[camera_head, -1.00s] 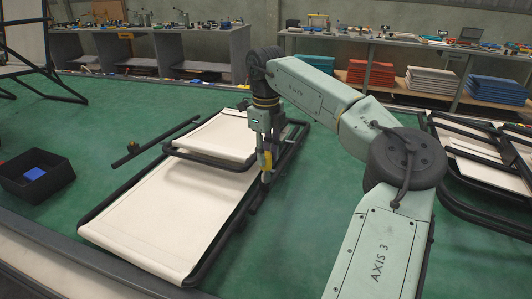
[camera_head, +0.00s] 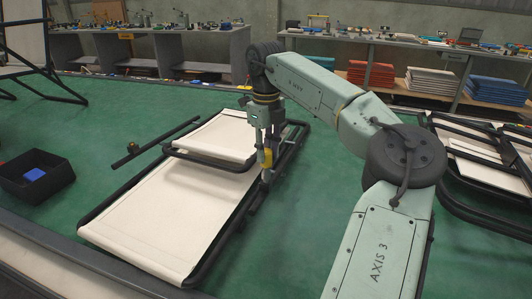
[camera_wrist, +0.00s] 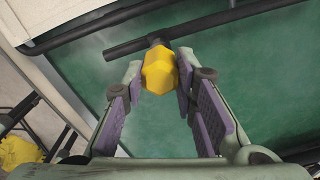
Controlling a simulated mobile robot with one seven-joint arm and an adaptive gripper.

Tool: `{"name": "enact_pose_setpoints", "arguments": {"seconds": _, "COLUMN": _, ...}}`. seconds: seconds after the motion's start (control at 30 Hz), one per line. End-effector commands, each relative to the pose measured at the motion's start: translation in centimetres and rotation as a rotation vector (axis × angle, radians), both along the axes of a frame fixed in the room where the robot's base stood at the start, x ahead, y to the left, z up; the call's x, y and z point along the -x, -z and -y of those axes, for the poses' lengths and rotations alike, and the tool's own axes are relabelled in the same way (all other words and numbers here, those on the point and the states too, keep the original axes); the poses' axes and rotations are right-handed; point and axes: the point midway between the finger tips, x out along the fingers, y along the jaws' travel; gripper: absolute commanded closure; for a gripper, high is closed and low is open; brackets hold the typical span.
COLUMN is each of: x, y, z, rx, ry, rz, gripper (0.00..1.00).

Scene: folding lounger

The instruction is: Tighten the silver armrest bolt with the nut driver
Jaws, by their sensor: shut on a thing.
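My gripper (camera_head: 265,150) is over the right side rail of the folding lounger (camera_head: 185,210), which lies flat with cream fabric and a black tube frame. It is shut on the yellow handle of the nut driver (camera_wrist: 160,72), which also shows in the head view (camera_head: 265,158). The driver points down towards a short black armrest bar (camera_wrist: 190,32) beside the frame. In the wrist view the handle sits between the two purple-padded fingers. The silver bolt is not visible; the driver handle may hide it. I cannot tell whether the driver touches it.
A loose black bar (camera_head: 165,143) lies left of the lounger on the green surface. A black bin (camera_head: 40,190) with a blue item stands at far left. Folded frames (camera_head: 470,165) lie at right. Green surface is clear in front of the lounger's right side.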

Motion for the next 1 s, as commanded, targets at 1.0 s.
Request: {"name": "enact_pose_setpoints", "arguments": {"seconds": 1.0, "x": 0.0, "y": -3.8, "z": 0.0, "rx": -0.001, "ry": -0.001, "rz": 0.0, "gripper": 1.0}}
